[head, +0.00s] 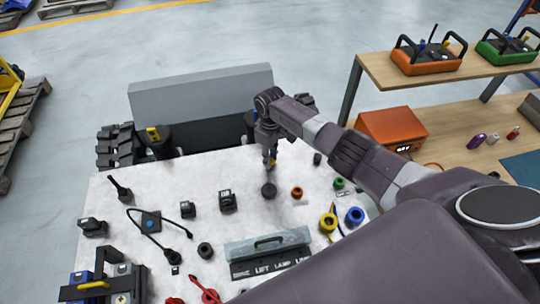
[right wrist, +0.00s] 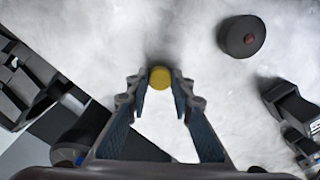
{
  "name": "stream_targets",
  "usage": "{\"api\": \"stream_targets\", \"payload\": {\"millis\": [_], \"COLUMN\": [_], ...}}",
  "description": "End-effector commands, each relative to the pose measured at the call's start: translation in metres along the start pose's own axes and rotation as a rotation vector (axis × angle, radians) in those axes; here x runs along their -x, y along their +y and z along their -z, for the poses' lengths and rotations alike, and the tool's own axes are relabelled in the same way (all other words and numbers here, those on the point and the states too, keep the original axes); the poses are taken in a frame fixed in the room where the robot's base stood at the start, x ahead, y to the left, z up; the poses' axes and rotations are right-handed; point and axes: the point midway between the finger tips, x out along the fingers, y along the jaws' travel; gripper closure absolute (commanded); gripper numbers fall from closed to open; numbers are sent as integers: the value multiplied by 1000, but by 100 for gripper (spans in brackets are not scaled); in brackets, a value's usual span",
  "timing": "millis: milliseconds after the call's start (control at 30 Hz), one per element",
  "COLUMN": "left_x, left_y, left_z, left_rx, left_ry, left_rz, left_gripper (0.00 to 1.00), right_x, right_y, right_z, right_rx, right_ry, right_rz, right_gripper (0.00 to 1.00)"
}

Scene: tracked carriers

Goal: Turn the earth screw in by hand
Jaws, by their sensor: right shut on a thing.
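My right gripper (head: 269,158) reaches over the white table near its far edge and points down. It is shut on a small yellow round-headed piece, which looks like the earth screw (head: 272,164). In the right wrist view the screw (right wrist: 159,77) sits between the two fingertips (right wrist: 160,86), its round end showing. Whether its lower end touches anything cannot be told. The tracked carrier (head: 200,92), with a grey panel and black track, stands beyond the table. My left gripper is not in view.
A black round piece (head: 268,190) with a red centre (right wrist: 248,38) lies close to the gripper. A wooden shelf (head: 450,75) with orange and green controllers stands right.

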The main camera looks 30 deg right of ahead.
Motion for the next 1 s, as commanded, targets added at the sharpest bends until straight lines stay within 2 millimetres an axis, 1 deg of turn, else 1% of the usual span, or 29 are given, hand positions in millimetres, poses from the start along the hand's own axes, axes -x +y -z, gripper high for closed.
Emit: {"api": "stream_targets", "payload": {"millis": [33,100,233,333,567,667,767,1000], "left_x": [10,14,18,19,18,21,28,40], "left_y": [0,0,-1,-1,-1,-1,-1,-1], "left_z": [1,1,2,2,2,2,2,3], "left_rx": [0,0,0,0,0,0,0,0], "left_ry": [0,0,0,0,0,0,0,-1], "left_rz": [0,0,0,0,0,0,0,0], "left_gripper": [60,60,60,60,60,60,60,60], "right_x": [5,4,2,1,0,2,4,3], "right_y": [-1,-1,0,0,1,0,0,0], "right_z": [0,0,0,0,0,0,0,1], "right_rx": [-78,-191,-340,-382,-384,-420,-548,-944], "right_ry": [-1,-1,0,-1,0,0,0,1], "right_rz": [3,3,1,0,-1,0,2,2], "right_gripper": [96,96,96,96,96,96,96,96]}}
